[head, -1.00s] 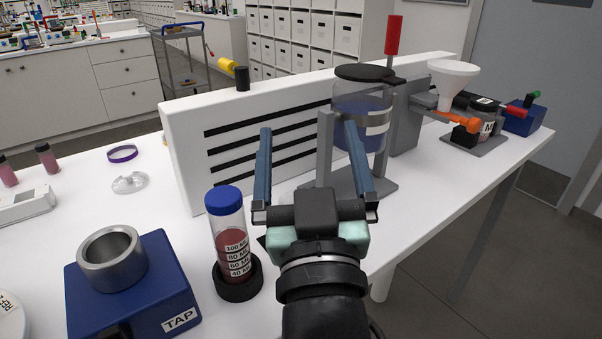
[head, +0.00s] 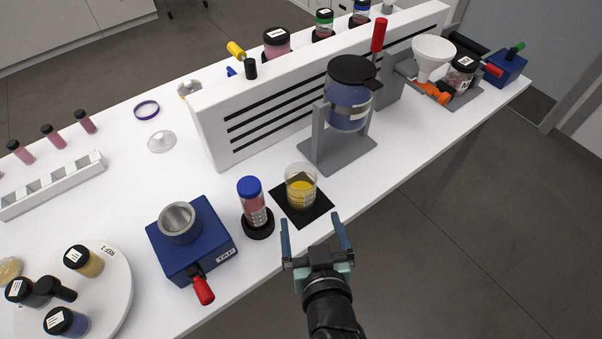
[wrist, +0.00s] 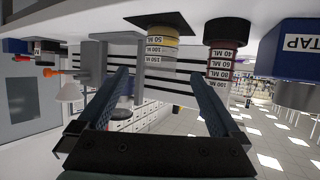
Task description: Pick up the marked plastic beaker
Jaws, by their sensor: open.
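The marked plastic beaker (head: 301,187) is clear, with yellow liquid in its lower part. It stands upright on a black square mat (head: 318,208) near the table's front edge. In the wrist view, which is upside down, the beaker (wrist: 161,47) shows black-and-white volume labels and sits beyond the gap between my fingers. My gripper (head: 312,220) is open and empty, in front of the beaker and apart from it. Its two blue-grey fingers also show in the wrist view (wrist: 160,76).
A blue-capped tube of red liquid (head: 252,201) stands in a black ring just left of the beaker. A grey stand with a blue jar (head: 348,105) is behind right. The blue TAP box (head: 205,245) is further left. A white slotted panel (head: 215,130) stands behind. The table front right is clear.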

